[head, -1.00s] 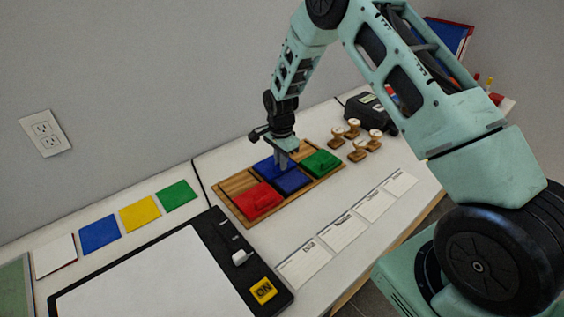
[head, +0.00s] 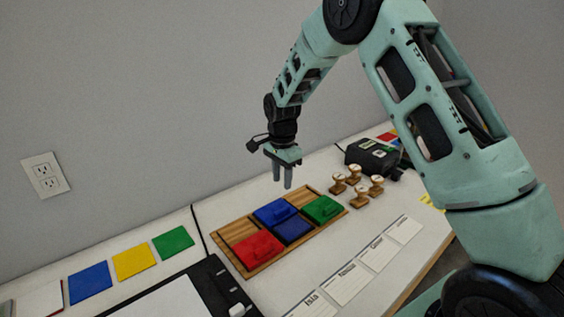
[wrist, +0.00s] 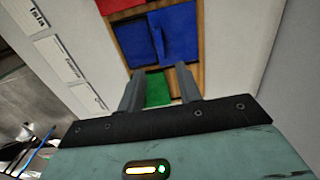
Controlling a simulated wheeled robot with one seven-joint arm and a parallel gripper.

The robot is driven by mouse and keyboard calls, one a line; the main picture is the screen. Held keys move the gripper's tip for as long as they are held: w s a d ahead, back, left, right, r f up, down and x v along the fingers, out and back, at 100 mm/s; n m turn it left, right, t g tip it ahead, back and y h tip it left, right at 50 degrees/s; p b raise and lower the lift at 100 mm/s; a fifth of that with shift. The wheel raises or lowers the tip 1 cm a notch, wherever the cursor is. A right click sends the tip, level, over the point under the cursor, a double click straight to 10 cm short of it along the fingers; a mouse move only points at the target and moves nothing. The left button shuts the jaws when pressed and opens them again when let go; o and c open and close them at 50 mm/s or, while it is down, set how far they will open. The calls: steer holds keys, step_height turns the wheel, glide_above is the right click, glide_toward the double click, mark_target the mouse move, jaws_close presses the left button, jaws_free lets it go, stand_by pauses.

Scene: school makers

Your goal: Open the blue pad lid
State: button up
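The blue pad shows as two parts side by side in the wooden tray. A brighter blue lid (head: 272,211) with a raised ridge lies on the wall side, apparently folded back. A darker blue flat pad surface (head: 293,230) lies uncovered on the near side. In the wrist view the lid (wrist: 179,32) and the dark pad (wrist: 133,44) also lie next to each other. My gripper (head: 283,182) hangs above the tray, clear of the lid, with its fingers apart and nothing between them. The fingers also show in the wrist view (wrist: 156,85).
The wooden tray (head: 232,229) also holds a red pad (head: 257,249) and a green pad (head: 323,208), both covered. Several wooden stamps (head: 353,174) and a black device (head: 372,154) stand to the right. White name cards (head: 347,282) lie in front.

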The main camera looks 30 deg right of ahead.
step_height(320, 180, up, 6)
steer(key=shift+r, duration=0.15)
steer(key=shift+a, duration=0.1)
stand_by(0.5)
